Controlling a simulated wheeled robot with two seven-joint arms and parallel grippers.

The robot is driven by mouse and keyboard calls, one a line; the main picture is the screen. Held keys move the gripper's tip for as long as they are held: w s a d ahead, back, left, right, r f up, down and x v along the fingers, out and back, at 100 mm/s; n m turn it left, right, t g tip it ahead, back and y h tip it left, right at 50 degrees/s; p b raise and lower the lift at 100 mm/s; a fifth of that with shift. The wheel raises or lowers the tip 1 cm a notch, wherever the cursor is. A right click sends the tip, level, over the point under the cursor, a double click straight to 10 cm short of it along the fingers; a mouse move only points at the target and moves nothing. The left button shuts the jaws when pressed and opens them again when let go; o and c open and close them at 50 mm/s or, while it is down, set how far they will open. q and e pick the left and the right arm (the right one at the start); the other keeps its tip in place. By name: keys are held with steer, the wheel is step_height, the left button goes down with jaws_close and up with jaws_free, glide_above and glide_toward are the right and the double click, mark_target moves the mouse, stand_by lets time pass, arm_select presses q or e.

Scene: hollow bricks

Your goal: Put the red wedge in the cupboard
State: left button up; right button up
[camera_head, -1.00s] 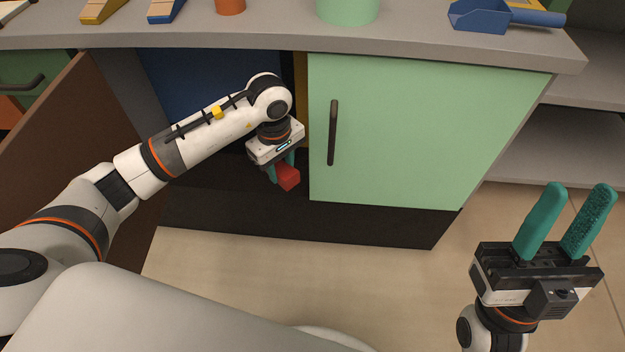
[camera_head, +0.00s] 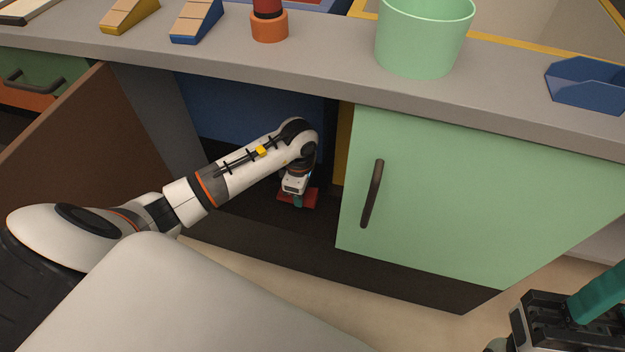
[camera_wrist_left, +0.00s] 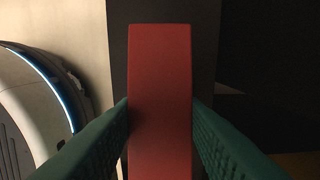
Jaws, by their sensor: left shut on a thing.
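The red wedge (camera_head: 312,195) is in my left gripper (camera_head: 298,200), low in the open left part of the cupboard, just above or at its dark floor; I cannot tell if it touches. In the left wrist view the red wedge (camera_wrist_left: 160,90) stands between the two green fingers of the left gripper (camera_wrist_left: 160,125), which press on its sides. The cupboard (camera_head: 220,115) has its brown left door (camera_head: 75,150) swung open and its green right door (camera_head: 460,190) shut. My right gripper (camera_head: 570,315) is at the lower right, partly cut off, with one green finger showing.
The grey counter top (camera_head: 330,85) overhangs the opening. On it stand a green bin (camera_head: 425,40), a blue scoop (camera_head: 588,85), an orange cup (camera_head: 270,27) and ramp-shaped blocks (camera_head: 197,20). The green door's dark handle (camera_head: 372,193) sticks out right of my left arm.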

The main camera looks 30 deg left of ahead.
mark_target(302, 211)
arm_select(q)
step_height(302, 211, down, 6)
steer(key=shift+r+b, duration=0.2)
steer(key=shift+b, duration=1)
steer(key=shift+f, duration=0.15)
steer(key=o, duration=0.7)
steer(key=shift+f, duration=0.1)
steer(key=o, duration=0.4)
